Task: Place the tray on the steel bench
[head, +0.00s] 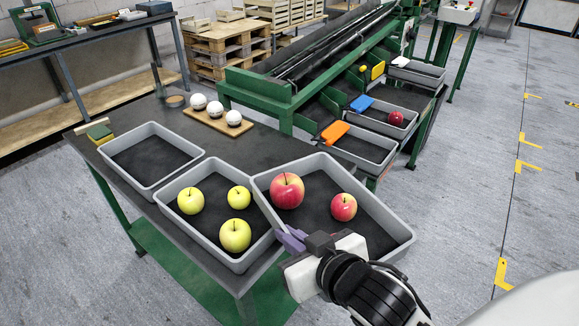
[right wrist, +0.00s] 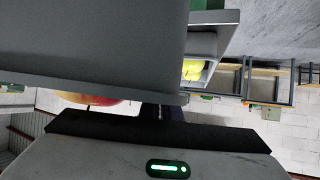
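A grey tray (head: 392,205) holds two red apples (head: 287,190). It extends past the right edge of the dark-topped, green-legged table (head: 262,150) and overlaps the rim of the tray beside it. My right gripper (head: 292,239) is at its near rim, with purple fingers shut on that rim. In the right wrist view the tray's grey wall (right wrist: 90,45) fills the upper left, with part of an apple (right wrist: 85,98) behind it. A second tray (head: 195,238) holds three yellow-green apples. A third tray (head: 125,178) is empty. My left gripper is out of view.
A bench with grey legs (head: 62,70) stands at the back left, with things along its top. White balls on a wooden board (head: 210,118) and a yellow-green block (head: 99,134) sit on the near table. A green sorting machine (head: 265,95) with several trays stands behind.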

